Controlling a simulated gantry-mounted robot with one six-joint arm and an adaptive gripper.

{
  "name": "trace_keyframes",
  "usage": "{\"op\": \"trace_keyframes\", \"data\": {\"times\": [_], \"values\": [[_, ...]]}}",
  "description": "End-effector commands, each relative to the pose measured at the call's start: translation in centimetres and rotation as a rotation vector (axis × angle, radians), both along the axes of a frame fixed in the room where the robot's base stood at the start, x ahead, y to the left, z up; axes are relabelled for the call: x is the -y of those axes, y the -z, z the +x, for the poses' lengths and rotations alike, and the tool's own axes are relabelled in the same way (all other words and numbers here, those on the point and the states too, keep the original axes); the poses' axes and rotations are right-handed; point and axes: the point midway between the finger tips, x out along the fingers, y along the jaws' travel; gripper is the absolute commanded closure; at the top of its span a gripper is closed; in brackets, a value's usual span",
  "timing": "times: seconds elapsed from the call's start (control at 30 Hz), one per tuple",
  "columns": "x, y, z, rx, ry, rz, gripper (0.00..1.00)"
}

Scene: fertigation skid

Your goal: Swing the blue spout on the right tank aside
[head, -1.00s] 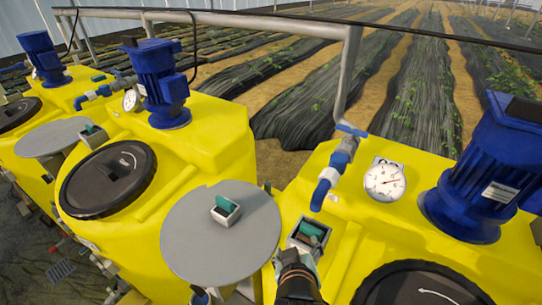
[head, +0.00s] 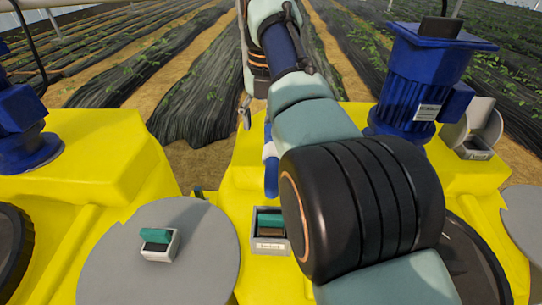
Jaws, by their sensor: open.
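The right tank (head: 235,185) is yellow and fills the middle right of the head view. Its blue spout (head: 271,175) hangs downward just left of my arm, below a white collar. The pipe and valve above it are hidden behind my arm. My arm reaches from the lower right, over the tank, to beyond the spout. My gripper (head: 246,112) shows only in part at the far end of the arm, with a grey finger above and left of the spout. It is open, and no contact with the spout is visible. Its other finger is hidden.
A grey disc (head: 110,265) with a small green-topped box (head: 160,243) lies left of the spout. A grey box (head: 271,232) is below it. A blue motor (head: 425,90) stands close to the right of my arm. Soil beds lie behind.

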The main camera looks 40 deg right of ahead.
Motion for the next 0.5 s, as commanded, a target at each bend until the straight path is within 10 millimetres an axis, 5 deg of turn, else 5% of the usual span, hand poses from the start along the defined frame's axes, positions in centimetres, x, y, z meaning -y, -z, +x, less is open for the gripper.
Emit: {"op": "trace_keyframes", "data": {"times": [0.1, 0.27, 0.5], "values": [[0.3, -0.9, -1.7, -0.034, -0.080, 0.019, 0.25], [0.3, -0.9, -1.9, -0.040, -0.095, 0.022, 0.25], [0.3, 1.8, -1.9, -0.038, -0.093, 0.020, 0.25]]}}
